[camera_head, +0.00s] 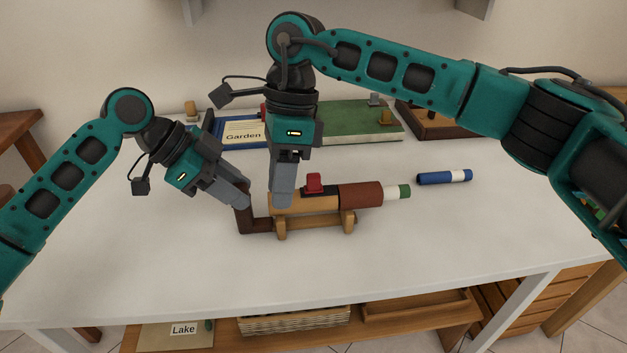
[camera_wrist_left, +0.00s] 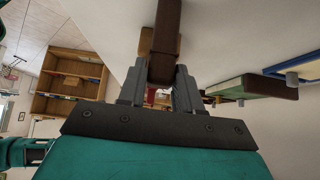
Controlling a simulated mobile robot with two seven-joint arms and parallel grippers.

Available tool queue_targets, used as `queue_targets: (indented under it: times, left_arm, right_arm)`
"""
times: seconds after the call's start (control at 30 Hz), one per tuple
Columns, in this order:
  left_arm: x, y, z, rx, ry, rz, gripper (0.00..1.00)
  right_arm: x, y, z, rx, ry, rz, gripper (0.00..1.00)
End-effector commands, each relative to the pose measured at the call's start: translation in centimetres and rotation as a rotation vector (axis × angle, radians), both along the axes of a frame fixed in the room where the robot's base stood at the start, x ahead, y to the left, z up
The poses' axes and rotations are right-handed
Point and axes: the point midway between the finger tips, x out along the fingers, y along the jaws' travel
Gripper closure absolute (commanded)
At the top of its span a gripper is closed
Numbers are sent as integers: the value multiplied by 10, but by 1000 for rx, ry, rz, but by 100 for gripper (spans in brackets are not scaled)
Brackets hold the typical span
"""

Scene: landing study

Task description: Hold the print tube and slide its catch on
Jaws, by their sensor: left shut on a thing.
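The print tube (camera_head: 318,203) lies level on a wooden cradle (camera_head: 315,225), with a tan and black body, a red-brown sleeve (camera_head: 361,195) and a white and green right end. A red catch (camera_head: 314,183) sits on top of its black part. My left gripper (camera_head: 242,203) is shut on a dark brown upright bar (camera_head: 245,218) joined low to the cradle's left side; the bar (camera_wrist_left: 165,35) also runs between the fingers in the left wrist view. My right gripper (camera_head: 282,200) points down at the tube's left end, left of the catch; its fingers overlap, hiding the gap between them.
The white table (camera_head: 150,250) is clear in front. A shelf with a basket (camera_head: 293,321) is below.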

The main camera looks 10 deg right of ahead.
Motion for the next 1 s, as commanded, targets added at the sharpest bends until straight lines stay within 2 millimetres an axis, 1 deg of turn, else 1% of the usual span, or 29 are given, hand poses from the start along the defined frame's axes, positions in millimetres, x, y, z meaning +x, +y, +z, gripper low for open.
queue_targets:
  times: [0.03,0.13,0.2,0.27,0.37,0.47,0.8,1.0]
  left_arm:
    - [0,0,0,0,0,0,100]
    - [0,0,0,0,0,0,100]
    - [0,0,0,0,0,0,100]
    - [0,0,0,0,0,0,100]
    - [0,0,0,0,0,0,100]
    - [0,0,0,0,0,0,100]
    - [0,0,0,0,0,0,100]
    - [0,0,0,0,0,0,100]
  right_arm:
    - [14,-12,12,-43,-57,-17,67]
    - [32,-32,29,-112,-136,-45,67]
    - [41,-42,38,-145,-174,-62,67]
    - [46,-47,44,-167,-198,-72,67]
    - [50,-53,47,-185,-217,-81,67]
    - [51,-54,42,-190,-221,-83,67]
    - [50,-54,1,-187,-219,-82,67]
    - [50,-53,-16,-187,-220,-83,67]
